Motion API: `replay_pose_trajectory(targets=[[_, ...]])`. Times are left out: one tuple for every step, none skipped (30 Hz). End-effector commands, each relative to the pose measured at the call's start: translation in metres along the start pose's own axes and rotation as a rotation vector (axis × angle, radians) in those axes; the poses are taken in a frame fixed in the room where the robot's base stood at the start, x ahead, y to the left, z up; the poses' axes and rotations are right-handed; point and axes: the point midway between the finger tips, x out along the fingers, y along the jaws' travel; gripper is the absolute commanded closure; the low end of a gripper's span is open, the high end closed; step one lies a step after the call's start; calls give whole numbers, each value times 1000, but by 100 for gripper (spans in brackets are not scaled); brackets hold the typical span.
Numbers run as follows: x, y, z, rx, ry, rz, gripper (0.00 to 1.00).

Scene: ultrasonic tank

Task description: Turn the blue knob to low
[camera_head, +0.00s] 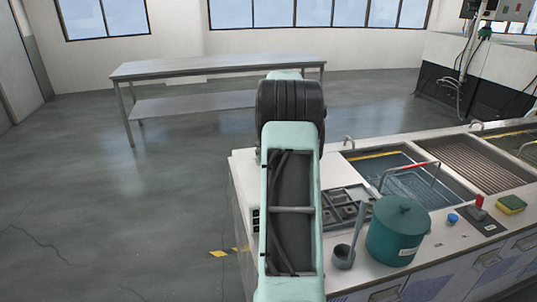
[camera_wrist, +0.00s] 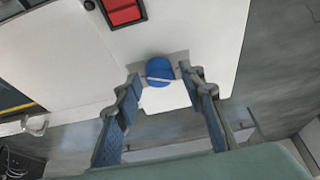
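The blue knob (camera_wrist: 160,71) is near the middle of the wrist view, on a pale surface, with a white line running across it, nearly level in the picture. My gripper (camera_wrist: 161,78) is open, its two fingers apart on the left and right of the knob. Nothing is held between them. I cannot tell whether the fingertips are down at the knob's height or still above it. No low mark is readable. In the head view my arm hides the gripper and what lies behind it.
A red switch in a black frame (camera_wrist: 123,11) is near the knob. The head view shows a green lidded pot (camera_head: 396,236), a ladle (camera_head: 343,257), a small blue object (camera_head: 453,218), a sponge (camera_head: 511,204) and a water-filled tank (camera_head: 408,184) on the counter at right. Open floor is at left.

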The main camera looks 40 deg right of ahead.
Motion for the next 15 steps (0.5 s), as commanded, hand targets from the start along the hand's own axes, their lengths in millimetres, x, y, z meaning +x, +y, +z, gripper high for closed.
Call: replay_pose_trajectory(targets=[[0,0,0,0,-1,0,59],[0,0,0,0,-1,0,59],[0,0,0,1,-1,0,59],[0,0,0,1,-1,0,59],[0,0,0,1,-1,0,59],[0,0,1,1,-1,0,59],[0,0,1,1,-2,0,59],[0,0,1,1,-2,0,59],[-1,0,0,1,-1,0,59],[-3,0,0,1,-1,0,59],[-5,0,0,1,0,0,59],[-9,0,0,1,0,0,59],[-13,0,0,1,1,1,59],[-18,0,0,1,1,1,59],[-26,0,0,1,2,1,59]])
